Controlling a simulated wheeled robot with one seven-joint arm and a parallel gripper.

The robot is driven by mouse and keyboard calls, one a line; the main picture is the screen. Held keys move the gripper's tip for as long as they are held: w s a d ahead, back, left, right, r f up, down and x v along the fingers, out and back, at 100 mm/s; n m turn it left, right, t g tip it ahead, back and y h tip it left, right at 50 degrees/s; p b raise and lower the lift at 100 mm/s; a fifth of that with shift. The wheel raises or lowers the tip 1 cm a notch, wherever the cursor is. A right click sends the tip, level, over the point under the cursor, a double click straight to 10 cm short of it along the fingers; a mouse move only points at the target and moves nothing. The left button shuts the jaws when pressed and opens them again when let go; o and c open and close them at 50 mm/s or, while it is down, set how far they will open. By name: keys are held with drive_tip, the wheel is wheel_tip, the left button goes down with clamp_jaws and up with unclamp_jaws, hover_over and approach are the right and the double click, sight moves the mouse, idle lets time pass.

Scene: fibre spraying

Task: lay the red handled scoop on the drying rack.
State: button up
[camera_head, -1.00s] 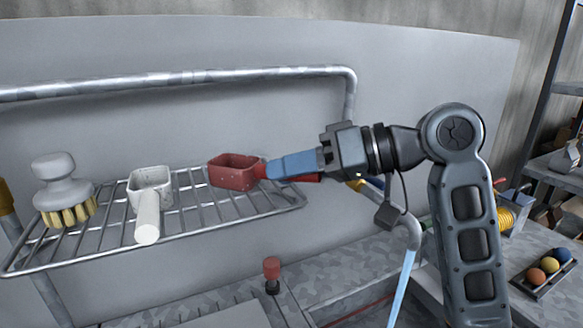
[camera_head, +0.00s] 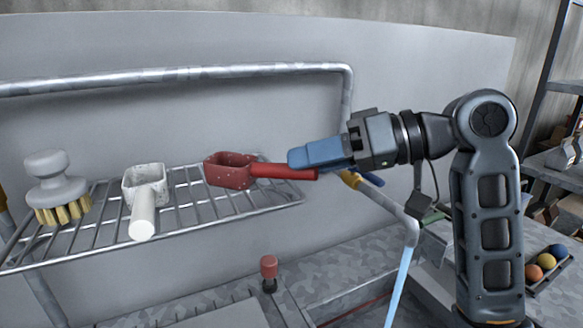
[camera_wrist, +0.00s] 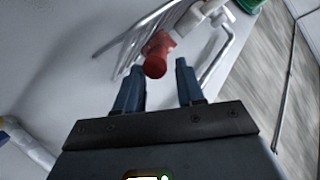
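The red handled scoop (camera_head: 231,171) lies on the right part of the wire drying rack (camera_head: 86,242), its handle pointing right past the rack's edge. My gripper (camera_head: 296,158) is at the handle's right end in the head view. In the wrist view my gripper (camera_wrist: 158,84) is open, its blue fingers apart, with the end of the red handle (camera_wrist: 155,66) just beyond the fingertips and nothing between them. In the wrist view, the handle hides most of the scoop's cup.
A white scoop (camera_head: 146,188) and a grey brush (camera_head: 55,187) with yellow bristles sit on the rack to the left. A galvanised pipe (camera_head: 180,74) runs above the rack. A red-topped knob (camera_head: 269,267) stands below. A tray of coloured balls (camera_head: 545,262) is at right.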

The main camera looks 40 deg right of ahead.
drive_tip(key=v, duration=0.8)
drive_tip(key=shift+b, duration=0.4)
drive_tip(key=shift+r, duration=0.1)
drive_tip(key=shift+c, duration=0.3)
